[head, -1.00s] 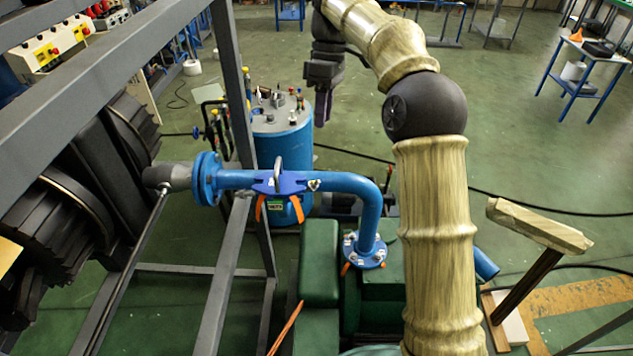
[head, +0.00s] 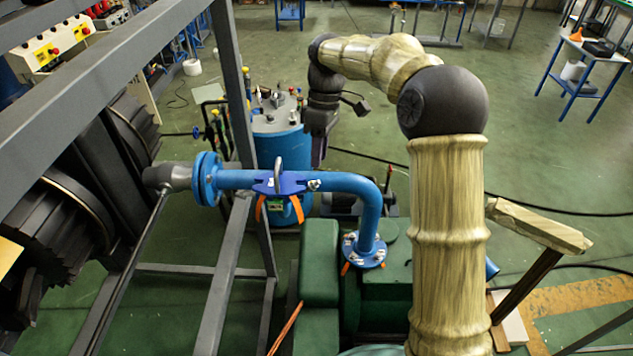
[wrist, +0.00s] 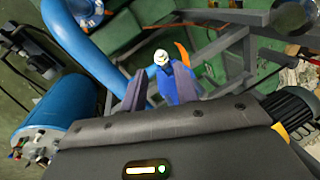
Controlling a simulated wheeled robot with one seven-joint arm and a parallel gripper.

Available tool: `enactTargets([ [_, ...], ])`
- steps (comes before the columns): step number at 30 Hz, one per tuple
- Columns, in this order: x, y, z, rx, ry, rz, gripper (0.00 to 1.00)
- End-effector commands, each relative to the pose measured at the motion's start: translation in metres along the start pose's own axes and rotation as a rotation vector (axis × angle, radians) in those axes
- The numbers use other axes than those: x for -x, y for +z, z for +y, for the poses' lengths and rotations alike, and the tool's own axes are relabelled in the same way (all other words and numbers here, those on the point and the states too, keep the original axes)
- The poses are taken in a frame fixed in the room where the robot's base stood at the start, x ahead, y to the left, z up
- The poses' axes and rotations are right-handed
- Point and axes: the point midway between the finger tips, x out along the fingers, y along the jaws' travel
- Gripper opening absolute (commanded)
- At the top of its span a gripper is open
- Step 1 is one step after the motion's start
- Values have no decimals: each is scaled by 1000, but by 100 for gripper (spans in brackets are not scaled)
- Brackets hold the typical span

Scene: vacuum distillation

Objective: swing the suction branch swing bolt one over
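The suction branch is a blue pipe (head: 345,183) with a blue clamp plate (head: 277,184) around it. A pale metal swing bolt nut (head: 314,185) sits at the plate's right end. My gripper (head: 318,158) hangs behind and above the pipe in the head view, near the bolt. In the wrist view, my gripper (wrist: 160,92) has its fingers apart and seems to hold nothing. Contact with the bolt cannot be told.
A blue cylindrical tank (head: 282,143) stands behind the pipe. A grey steel frame (head: 235,95) rises at the left. A bolted flange (head: 364,250) joins the pipe to green equipment (head: 320,265) below. Orange handles (head: 297,209) hang under the clamp.

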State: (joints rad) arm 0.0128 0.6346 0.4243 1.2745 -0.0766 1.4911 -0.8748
Motion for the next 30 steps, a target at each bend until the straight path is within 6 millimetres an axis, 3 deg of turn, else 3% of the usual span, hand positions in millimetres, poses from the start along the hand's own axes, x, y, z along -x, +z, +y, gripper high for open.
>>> enactTargets([
  [15, -77, 0, 0, 1, -1, -2, 30],
  [26, -84, 0, 0, 0, 0, 0, 30],
  [30, -84, 0, 0, 0, 0, 0, 3],
])
